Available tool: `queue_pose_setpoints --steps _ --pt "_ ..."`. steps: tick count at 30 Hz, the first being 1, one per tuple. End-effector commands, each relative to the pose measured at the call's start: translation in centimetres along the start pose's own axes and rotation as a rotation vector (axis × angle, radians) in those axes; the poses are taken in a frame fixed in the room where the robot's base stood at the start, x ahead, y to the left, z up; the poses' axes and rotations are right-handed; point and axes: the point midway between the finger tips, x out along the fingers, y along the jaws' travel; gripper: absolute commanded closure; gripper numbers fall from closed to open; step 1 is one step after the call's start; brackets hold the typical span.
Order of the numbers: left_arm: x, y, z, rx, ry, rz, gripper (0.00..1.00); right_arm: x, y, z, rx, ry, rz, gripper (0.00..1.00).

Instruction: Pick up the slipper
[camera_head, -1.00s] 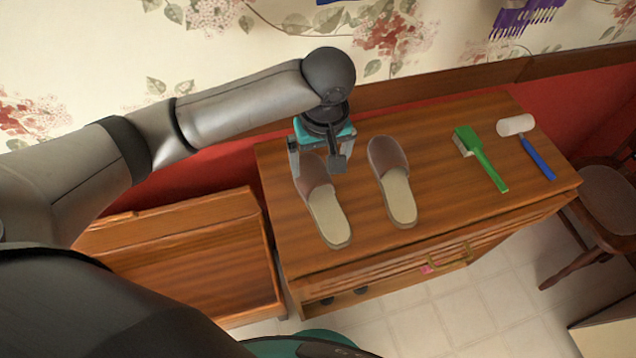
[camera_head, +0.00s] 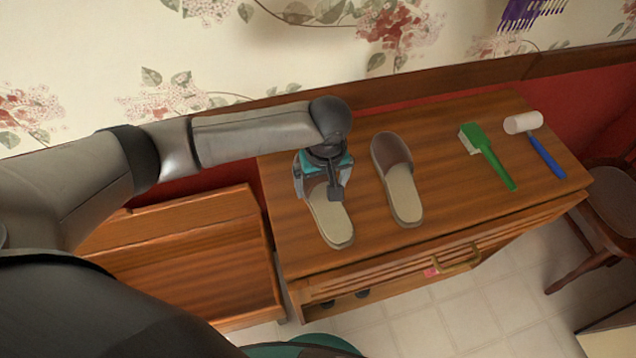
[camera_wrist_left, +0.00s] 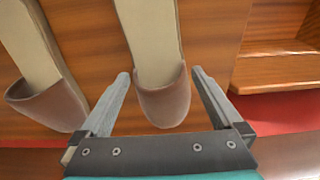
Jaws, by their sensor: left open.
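Two slippers with beige soles and brown toe covers lie on the wooden cabinet top. My left gripper (camera_head: 322,194) is open above the left slipper (camera_head: 332,219), over its toe end, and partly hides the brown cover. In the left wrist view, that slipper's brown toe (camera_wrist_left: 165,103) lies between the two open fingers (camera_wrist_left: 160,82), with a gap on each side. The other slipper (camera_head: 403,192) lies to the right, apart from the gripper. It also shows at the left of the wrist view (camera_wrist_left: 50,104). My right gripper is not in view.
A green brush (camera_head: 490,158) and a blue-handled roller (camera_head: 545,153) lie on the right of the cabinet top (camera_head: 450,185). A lower wooden bench (camera_head: 200,265) stands at left. The flowered wall and wooden rail (camera_head: 440,85) rise behind. A chair stands at right.

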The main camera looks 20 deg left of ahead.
Motion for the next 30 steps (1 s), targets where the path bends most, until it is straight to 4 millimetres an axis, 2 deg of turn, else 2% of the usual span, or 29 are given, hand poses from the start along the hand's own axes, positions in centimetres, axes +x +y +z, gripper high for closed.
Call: queue_pose_setpoints --steps 2,21,30 --pt "-0.06 0.02 -0.01 0.0 0.0 0.0 0.0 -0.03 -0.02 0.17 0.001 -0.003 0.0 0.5" --pt "-0.08 0.0 -0.02 0.0 0.0 0.0 0.72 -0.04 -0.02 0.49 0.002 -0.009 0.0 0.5" --pt "-0.29 0.03 -0.07 -0.001 0.0 0.001 0.74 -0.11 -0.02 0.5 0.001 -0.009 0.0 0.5"
